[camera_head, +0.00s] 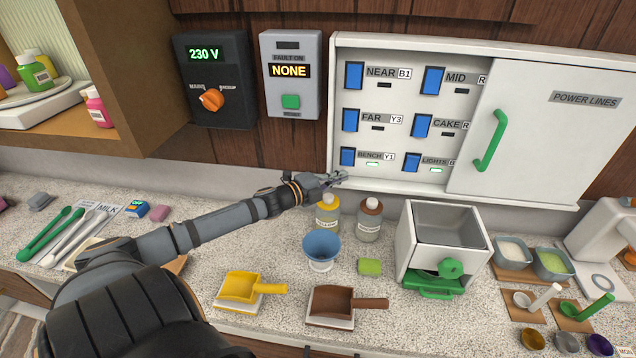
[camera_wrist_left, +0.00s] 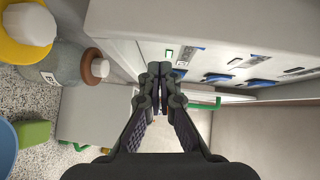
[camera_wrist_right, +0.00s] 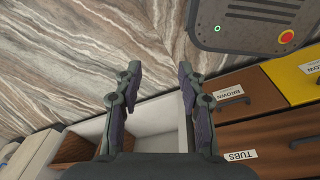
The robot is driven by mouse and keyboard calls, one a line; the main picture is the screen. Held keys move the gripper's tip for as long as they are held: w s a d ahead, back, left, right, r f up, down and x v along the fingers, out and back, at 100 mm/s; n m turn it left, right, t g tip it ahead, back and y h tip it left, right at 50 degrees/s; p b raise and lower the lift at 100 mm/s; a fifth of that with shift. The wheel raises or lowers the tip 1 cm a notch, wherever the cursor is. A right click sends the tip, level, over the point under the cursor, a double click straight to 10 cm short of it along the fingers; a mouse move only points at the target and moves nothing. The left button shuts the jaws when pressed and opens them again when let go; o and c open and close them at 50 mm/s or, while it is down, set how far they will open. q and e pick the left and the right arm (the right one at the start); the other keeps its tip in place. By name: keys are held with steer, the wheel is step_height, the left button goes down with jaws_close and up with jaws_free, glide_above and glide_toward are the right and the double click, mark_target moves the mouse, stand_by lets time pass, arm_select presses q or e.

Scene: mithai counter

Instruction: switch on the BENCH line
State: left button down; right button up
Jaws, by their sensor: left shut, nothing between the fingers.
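The BENCH switch (camera_head: 347,156) is a blue rocker at the bottom left of the white switch panel, beside its BENCH Y1 label (camera_head: 375,156). The small lamp (camera_head: 372,164) under that label glows green. My right gripper (camera_wrist_right: 158,72) is open and empty, seen only in the right wrist view.
A sliding door (camera_head: 540,140) covers the panel's right side. The fault box (camera_head: 290,75) reads NONE. Two bottles (camera_head: 328,213) (camera_head: 369,219) and a blue funnel (camera_head: 321,248) stand below my left gripper.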

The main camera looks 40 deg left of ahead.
arm_select(q)
steer(key=f+p+v, duration=0.1)
steer(key=p+v, duration=0.5)
steer(key=v, duration=0.4)
steer(key=shift+s+d+f+p, duration=0.25)
steer(key=shift+s+d+p, duration=0.05)
steer(key=shift+s+p, duration=0.1)
arm_select(e)
step_height(320, 180, up, 7)
steer(key=d, duration=0.1)
arm_select(q)
steer(key=shift+a, duration=0.1)
arm_select(e)
steer(key=shift+s+a+f, duration=0.1)
steer(key=shift+a+f, duration=0.05)
steer(key=shift+a, duration=0.1)
